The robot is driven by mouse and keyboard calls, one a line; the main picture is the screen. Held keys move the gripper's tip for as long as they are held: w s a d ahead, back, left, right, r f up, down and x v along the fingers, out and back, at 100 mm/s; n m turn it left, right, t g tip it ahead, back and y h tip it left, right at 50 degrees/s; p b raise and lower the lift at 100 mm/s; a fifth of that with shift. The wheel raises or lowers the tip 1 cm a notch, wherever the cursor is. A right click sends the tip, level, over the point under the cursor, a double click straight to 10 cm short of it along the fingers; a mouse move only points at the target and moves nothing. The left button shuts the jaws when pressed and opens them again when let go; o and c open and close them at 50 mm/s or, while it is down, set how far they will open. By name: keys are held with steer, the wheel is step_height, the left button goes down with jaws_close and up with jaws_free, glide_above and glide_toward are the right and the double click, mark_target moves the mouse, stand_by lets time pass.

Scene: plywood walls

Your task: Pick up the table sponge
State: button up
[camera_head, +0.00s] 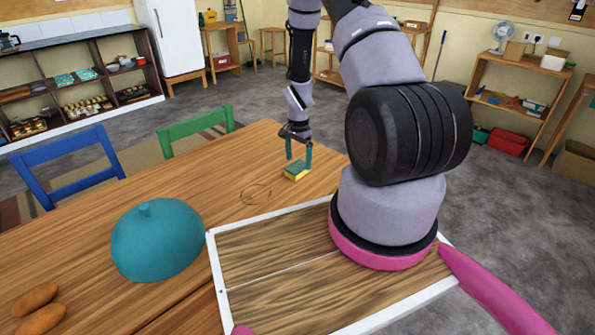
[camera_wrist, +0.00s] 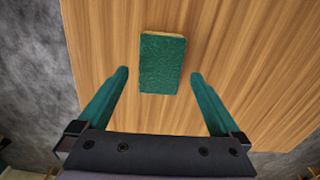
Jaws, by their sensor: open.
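The sponge (camera_head: 296,172) is a small yellow block with a green top, lying flat on the wooden table (camera_head: 180,200) near its far edge. In the wrist view the sponge (camera_wrist: 162,64) shows its green face, with a thin yellow strip at its upper end. My gripper (camera_head: 298,152) is open, with its teal fingers pointing down at the sponge. In the wrist view my gripper (camera_wrist: 158,82) has one finger on each side of the sponge's lower part, with a clear gap on both sides. Nothing is between the fingertips in contact.
A teal dome-shaped lid (camera_head: 157,240) and brown potato-like items (camera_head: 38,305) lie on the table's left part. A blue chair (camera_head: 75,165) and a green chair (camera_head: 196,130) stand at the far side. The table around the sponge is clear.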

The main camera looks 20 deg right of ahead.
mark_target(298, 166)
steer(key=f, duration=0.3)
steer(key=shift+a+f, duration=0.2)
steer(key=shift+f, duration=0.2)
steer(key=c, duration=1.3)
steer(key=shift+r, duration=5.05)
